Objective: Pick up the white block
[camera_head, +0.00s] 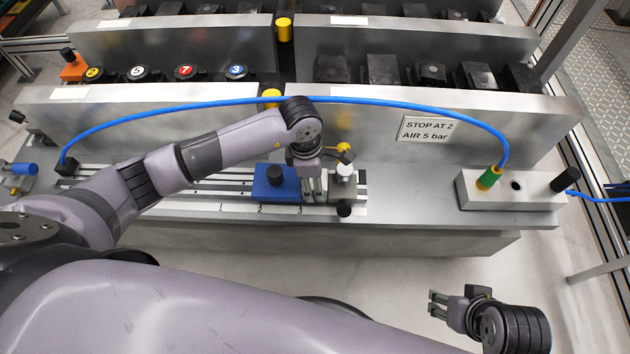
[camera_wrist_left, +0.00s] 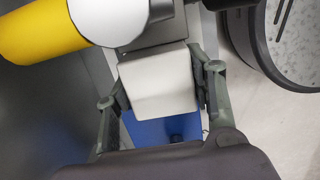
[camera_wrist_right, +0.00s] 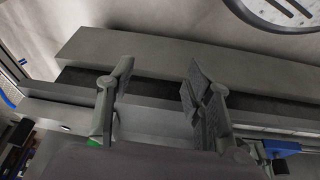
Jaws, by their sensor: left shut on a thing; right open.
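In the left wrist view the white block (camera_wrist_left: 158,84) sits between the two fingers of my left gripper (camera_wrist_left: 160,92), one finger pressed to each side. In the head view my left gripper (camera_head: 314,188) points down at the rail, between a blue block (camera_head: 268,186) and a grey stop with a white knob (camera_head: 345,171). The white block is hidden there by the gripper. I cannot tell whether it is clear of the rail. My right gripper (camera_head: 437,305) is open and empty in front of the bench; its spread fingers also show in the right wrist view (camera_wrist_right: 155,88).
A blue hose (camera_head: 300,99) arches over the rail to a green and yellow fitting (camera_head: 489,178) on a grey block. A sign (camera_head: 427,129) reads "STOP AT 2, AIR 5 bar". Stepped shelves behind hold numbered pieces and dark blocks. The floor around my right gripper is clear.

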